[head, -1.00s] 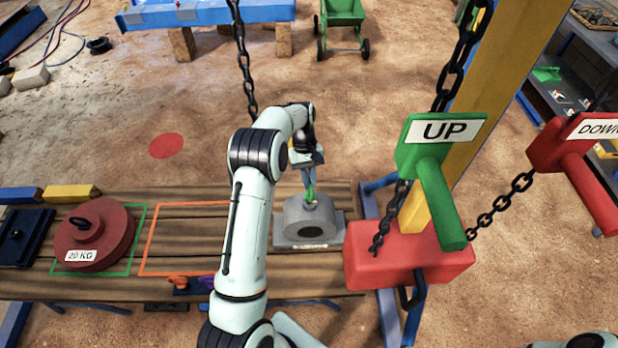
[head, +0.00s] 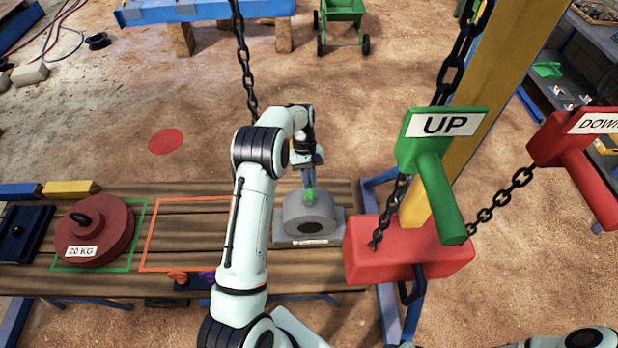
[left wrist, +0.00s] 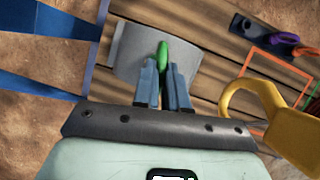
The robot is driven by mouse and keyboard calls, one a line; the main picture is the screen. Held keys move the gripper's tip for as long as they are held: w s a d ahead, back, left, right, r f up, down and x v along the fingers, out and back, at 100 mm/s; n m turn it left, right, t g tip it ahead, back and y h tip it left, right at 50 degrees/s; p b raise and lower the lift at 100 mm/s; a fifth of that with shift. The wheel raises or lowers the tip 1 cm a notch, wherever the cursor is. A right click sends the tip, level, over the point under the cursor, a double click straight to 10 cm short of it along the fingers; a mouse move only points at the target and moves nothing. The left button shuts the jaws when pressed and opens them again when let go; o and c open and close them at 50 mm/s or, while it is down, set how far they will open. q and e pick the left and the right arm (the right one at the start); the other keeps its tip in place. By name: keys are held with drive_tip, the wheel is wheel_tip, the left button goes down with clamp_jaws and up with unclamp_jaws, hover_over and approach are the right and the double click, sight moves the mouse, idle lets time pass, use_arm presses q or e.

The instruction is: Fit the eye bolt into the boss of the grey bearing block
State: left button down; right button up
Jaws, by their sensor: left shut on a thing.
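The green eye bolt (head: 310,194) is between the fingertips of my left gripper (head: 309,184), which is shut on it. The grey bearing block (head: 295,222) sits on the wooden bench under it. The bolt is at the top of the block, over the boss; I cannot tell how deep it sits. In the left wrist view the green bolt (left wrist: 162,52) shows between the two blue-grey fingers, in front of the grey block (left wrist: 130,52). The boss hole is hidden by the bolt and fingers. My right gripper is not in view.
A yellow hook-like part (left wrist: 240,98) is close beside the gripper in the left wrist view. A red block (head: 370,265) with chains and the green UP handle (head: 440,195) stand to the right. A red 20 kg weight (head: 115,235) lies left; the orange outline (head: 185,199) is empty.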

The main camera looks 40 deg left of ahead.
use_arm(q)
drive_tip(key=shift+f, duration=0.15)
drive_tip(key=c, duration=1.1)
unclamp_jaws()
drive_tip(key=v, duration=1.3)
drive_tip(key=shift+r, duration=0.2)
